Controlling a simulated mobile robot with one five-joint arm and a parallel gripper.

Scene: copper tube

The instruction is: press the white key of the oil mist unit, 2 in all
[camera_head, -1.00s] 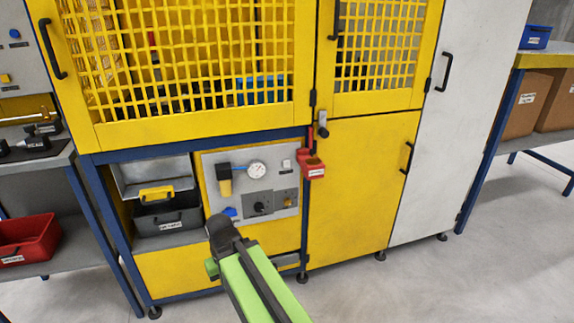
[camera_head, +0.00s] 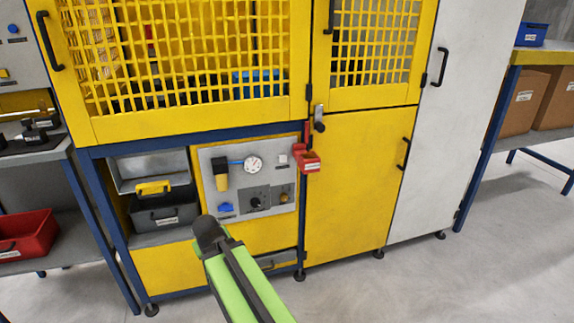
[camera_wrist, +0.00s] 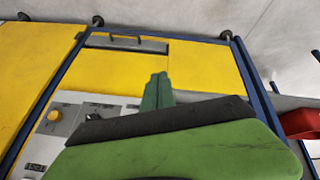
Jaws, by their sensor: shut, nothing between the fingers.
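The oil mist unit (camera_head: 228,150) is a light grey panel set in the lower yellow cabinet. It carries a yellow-and-black filter, a round gauge (camera_head: 253,163), a dark dial plate and a small blue part. A small white key (camera_head: 283,159) sits at the panel's upper right, right of the gauge. Nothing touches it. My arm's dark end stands in front of the panel's lower left corner, below and left of the key; the fingers cannot be made out there. In the wrist view my gripper (camera_wrist: 157,92) is shut and empty, over the yellow lower cabinet front.
A red holder (camera_head: 307,160) juts out just right of the panel, close to the key. An open bay with a dark bin (camera_head: 165,213) is left of the panel. A yellow knob (camera_wrist: 54,115) shows in the wrist view. Free floor lies in front.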

